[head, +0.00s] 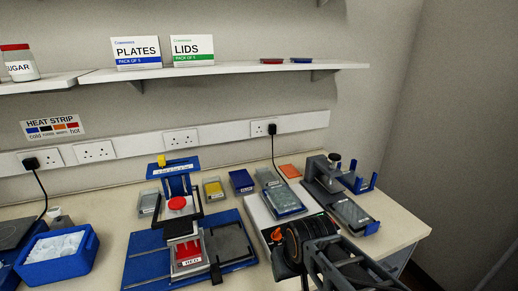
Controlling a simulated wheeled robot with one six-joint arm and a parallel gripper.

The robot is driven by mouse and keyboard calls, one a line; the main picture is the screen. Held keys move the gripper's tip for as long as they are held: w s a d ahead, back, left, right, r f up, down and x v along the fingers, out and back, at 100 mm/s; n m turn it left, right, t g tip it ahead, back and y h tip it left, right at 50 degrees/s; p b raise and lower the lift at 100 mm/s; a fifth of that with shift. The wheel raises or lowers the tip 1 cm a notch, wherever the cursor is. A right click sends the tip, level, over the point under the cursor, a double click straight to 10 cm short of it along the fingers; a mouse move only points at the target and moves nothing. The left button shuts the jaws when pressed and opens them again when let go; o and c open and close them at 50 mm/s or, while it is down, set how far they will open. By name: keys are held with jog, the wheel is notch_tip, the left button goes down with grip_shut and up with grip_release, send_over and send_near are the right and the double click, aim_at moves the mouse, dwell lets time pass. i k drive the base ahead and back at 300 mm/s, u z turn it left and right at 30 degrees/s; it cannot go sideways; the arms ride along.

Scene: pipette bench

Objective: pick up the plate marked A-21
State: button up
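No label reading A-21 can be made out. Several plate-like pieces show: a clear grey plate (284,202) on a white device, a grey plate (352,214) on the dark device at the right, and a small clear plate (148,201) on the bench. Another small piece with a yellow top (213,188) stands near the middle. Their small labels are too blurred to read. My gripper (352,272) is at the lower right, in front of the devices and cut by the bottom edge. Its fingertips cannot be made out, and no plate is seen in it.
A blue tub (57,262) of white items is at left. A dark blue box (241,181) and orange square (290,171) lie behind. A shelf (240,72) hangs above.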

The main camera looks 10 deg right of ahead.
aim_at(355, 216)
jog(key=k, duration=0.5)
jog(key=u, duration=2.55)
jog(key=k, duration=1.65)
jog(key=z, duration=1.95)
jog(key=i, duration=1.05)
